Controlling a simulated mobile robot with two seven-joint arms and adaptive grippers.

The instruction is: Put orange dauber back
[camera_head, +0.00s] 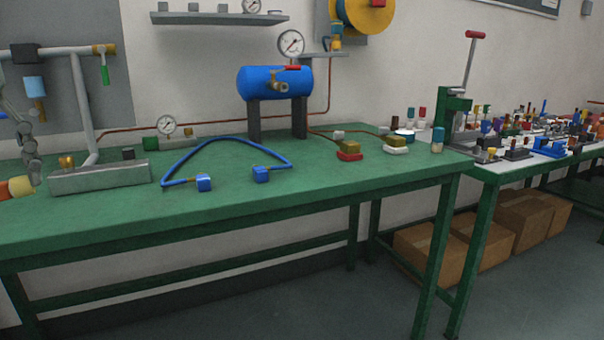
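An orange and yellow piece (18,187) lies at the left edge of the green table, partly cut off by the picture edge. It may be the orange dauber, but I cannot tell for sure. My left gripper (34,170) comes in from the left edge, with its grey fingers pointing down beside this piece. Whether it touches or holds the piece is not clear, and its opening does not show. A small bottle with a blue cap (438,140) stands at the table's right end. My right gripper is out of view.
A grey metal block (100,176) with a pipe stands beside the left gripper. A blue hose (226,140) lies mid-table before a blue tank (275,82). The white table (485,170) at right is crowded with small parts. The green table's front middle is clear.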

